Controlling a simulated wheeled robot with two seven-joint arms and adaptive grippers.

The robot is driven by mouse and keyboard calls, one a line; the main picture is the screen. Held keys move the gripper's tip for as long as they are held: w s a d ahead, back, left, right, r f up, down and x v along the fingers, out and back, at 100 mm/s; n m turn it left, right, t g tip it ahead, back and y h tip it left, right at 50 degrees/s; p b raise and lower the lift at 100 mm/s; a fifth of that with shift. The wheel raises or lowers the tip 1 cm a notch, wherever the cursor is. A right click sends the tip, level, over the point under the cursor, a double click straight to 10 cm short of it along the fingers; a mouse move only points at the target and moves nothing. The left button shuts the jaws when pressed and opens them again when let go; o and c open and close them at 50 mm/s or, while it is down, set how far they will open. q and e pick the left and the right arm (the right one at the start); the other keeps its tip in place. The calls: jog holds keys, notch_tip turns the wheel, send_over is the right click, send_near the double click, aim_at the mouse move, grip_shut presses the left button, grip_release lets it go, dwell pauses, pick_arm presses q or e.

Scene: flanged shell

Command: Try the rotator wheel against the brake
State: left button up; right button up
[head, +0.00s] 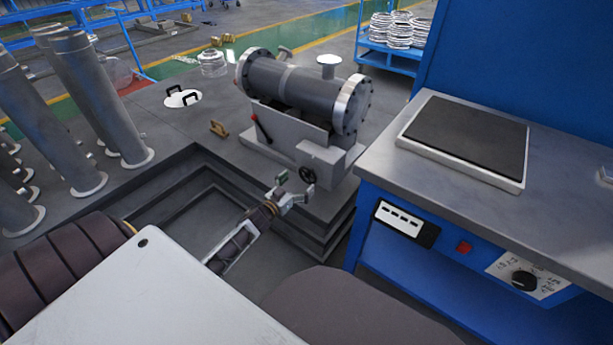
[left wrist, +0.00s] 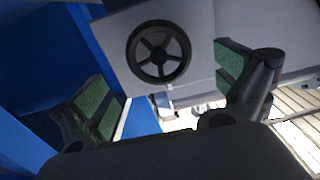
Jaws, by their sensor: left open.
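The rotator wheel (head: 307,175) is a small black spoked handwheel on the front of the grey rotator stand. In the left wrist view the wheel (left wrist: 158,52) shows large, above and between the fingers. A flanged grey shell (head: 300,87) lies on the stand. A lever with a red grip (head: 255,118) is on the stand's left side; I cannot tell if it is the brake. My left gripper (head: 294,187) is open and empty, just left of the wheel and apart from it. Its green-padded fingers (left wrist: 165,85) also show in the left wrist view. My right gripper is not seen.
A blue bench (head: 393,175) with a dark-topped plate (head: 466,138) stands close on the right. Grey flanged pipes (head: 85,85) stand at the left. A white lid (head: 183,98) lies behind.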

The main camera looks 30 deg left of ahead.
pick_arm(q)
jog(key=shift+s, duration=0.55)
dwell(0.4)
